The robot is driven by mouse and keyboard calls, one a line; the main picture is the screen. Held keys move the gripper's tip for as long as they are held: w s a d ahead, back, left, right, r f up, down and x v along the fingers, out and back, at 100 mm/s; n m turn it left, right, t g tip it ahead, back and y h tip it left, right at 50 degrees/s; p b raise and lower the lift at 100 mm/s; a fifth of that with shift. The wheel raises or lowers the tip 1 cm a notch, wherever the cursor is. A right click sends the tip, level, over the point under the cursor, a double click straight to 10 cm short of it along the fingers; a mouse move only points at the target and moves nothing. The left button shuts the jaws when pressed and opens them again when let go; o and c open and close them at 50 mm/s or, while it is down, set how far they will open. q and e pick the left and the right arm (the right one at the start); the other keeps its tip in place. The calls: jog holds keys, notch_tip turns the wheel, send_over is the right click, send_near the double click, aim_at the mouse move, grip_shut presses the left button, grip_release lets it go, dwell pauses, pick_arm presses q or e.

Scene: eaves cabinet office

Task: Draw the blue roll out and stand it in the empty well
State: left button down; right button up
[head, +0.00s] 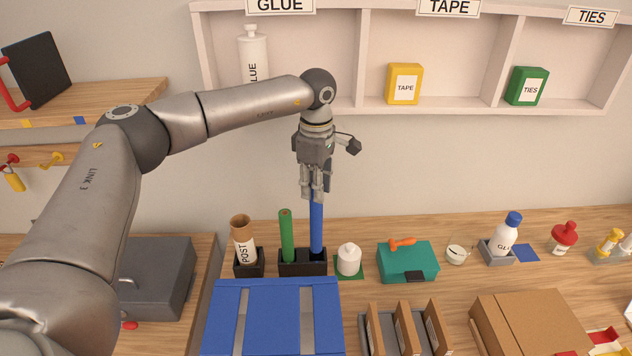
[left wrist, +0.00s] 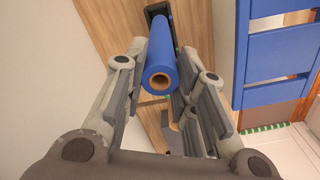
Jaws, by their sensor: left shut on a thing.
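The blue roll (head: 317,230) stands nearly upright at the right end of a black holder (head: 303,268); its lower end is down at the holder. My left gripper (head: 313,195) points down and is shut on the roll's upper part. In the left wrist view the blue roll (left wrist: 160,55) lies between the fingers, its open brown core facing the camera. A green roll (head: 287,236) stands at the holder's left end. A brown roll marked POST (head: 243,240) stands in a separate black holder (head: 249,268). I cannot make out which well is empty. My right gripper is not in view.
A blue rack (head: 270,318) lies in front. The shelf (head: 340,110) is above and behind. A grey box (head: 160,280) sits left.

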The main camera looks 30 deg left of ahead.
aim_at(316, 210)
pick_arm(q)
jog(key=shift+w+f+b, duration=0.1)
jog(key=shift+f+b, duration=1.9)
jog(key=shift+f, duration=1.75)
jog(key=c, duration=1.1)
grip_release()
jog(key=shift+o, duration=0.2)
jog(key=o, duration=0.4)
jog(key=shift+c, duration=0.2)
